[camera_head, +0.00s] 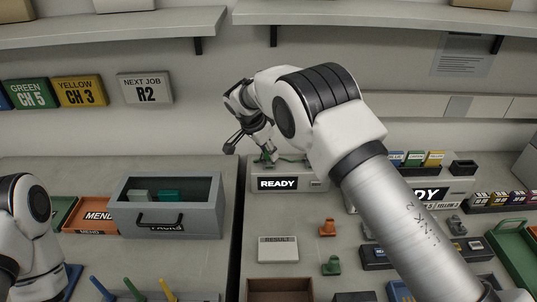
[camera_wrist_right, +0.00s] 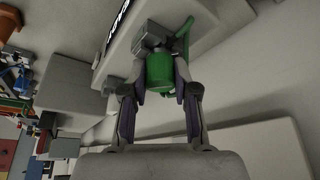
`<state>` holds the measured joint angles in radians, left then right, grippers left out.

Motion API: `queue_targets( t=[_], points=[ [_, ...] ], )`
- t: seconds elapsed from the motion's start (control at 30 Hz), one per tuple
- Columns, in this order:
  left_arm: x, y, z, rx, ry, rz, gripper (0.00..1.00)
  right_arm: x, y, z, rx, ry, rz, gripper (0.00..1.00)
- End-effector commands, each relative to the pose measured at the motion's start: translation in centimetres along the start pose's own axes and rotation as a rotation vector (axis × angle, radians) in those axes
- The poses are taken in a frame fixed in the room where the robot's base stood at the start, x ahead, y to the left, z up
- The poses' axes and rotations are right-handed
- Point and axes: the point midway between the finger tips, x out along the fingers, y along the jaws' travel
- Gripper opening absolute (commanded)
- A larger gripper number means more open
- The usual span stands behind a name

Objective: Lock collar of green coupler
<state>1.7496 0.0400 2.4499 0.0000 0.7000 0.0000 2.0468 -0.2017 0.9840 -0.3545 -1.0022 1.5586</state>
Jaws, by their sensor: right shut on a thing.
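The green coupler (camera_wrist_right: 159,72) stands out from a grey block on the housing in the right wrist view. A green cable (camera_wrist_right: 183,36) curves beside it. My right gripper (camera_wrist_right: 160,84) is shut on the coupler, one finger on each side. In the head view my right gripper (camera_head: 264,152) reaches down behind the READY box (camera_head: 317,185), and a bit of green shows under it. The fingers hide the coupler's sides, and I cannot tell how its collar is turned. My left arm shows at the left edge, but its gripper is out of view.
A grey drawer box (camera_head: 205,222) with a dark handle stands left of the READY box. A RESULT plate (camera_head: 278,249), an orange piece (camera_head: 327,228) and a green piece (camera_head: 331,266) lie in front. My right arm covers part of the right bench. Shelves (camera_head: 390,14) run above.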

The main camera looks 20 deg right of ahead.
Motion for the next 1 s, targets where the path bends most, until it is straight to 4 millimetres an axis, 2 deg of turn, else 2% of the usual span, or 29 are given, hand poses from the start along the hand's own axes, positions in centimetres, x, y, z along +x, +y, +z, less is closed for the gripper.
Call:
queue_targets(
  t=[0.03,0.1,0.33,0.6,0.8,0.83,0.9,1.0],
  points=[
    [0.1,0.0,0.0,0.0,0.0,0.0,0.4,0.6,0.1,0.5,0.048,-0.008,0.029,0.0],
    [0.1,0.0,0.0,0.0,0.0,0.0,0.4,0.6,0.2,0.5,0.08,-0.009,0.043,0.0],
    [0.0,0.0,0.0,0.0,0.0,0.0,0.4,0.7,0.3,0.6,0.098,-0.01,0.054,0.0],
    [-1.0,0.0,0.0,0.0,0.0,0.0,0.4,0.6,0.1,0.6,0.429,-0.01,0.19,0.0],
    [-0.8,0.0,0.0,0.0,0.0,0.0,0.4,0.7,0.2,0.8,0.447,-0.009,0.201,0.0],
    [-0.8,0.0,0.0,0.0,0.0,0.0,0.4,0.8,0.2,0.8,0.446,-0.009,0.201,0.36],
    [-0.8,0.0,0.0,0.0,0.0,0.0,0.4,0.8,0.2,0.9,0.445,-0.009,0.2,0.58],
    [-0.8,0.0,0.0,0.0,0.0,0.0,0.4,0.7,0.2,0.8,0.444,-0.009,0.198,0.58]
  ],
)
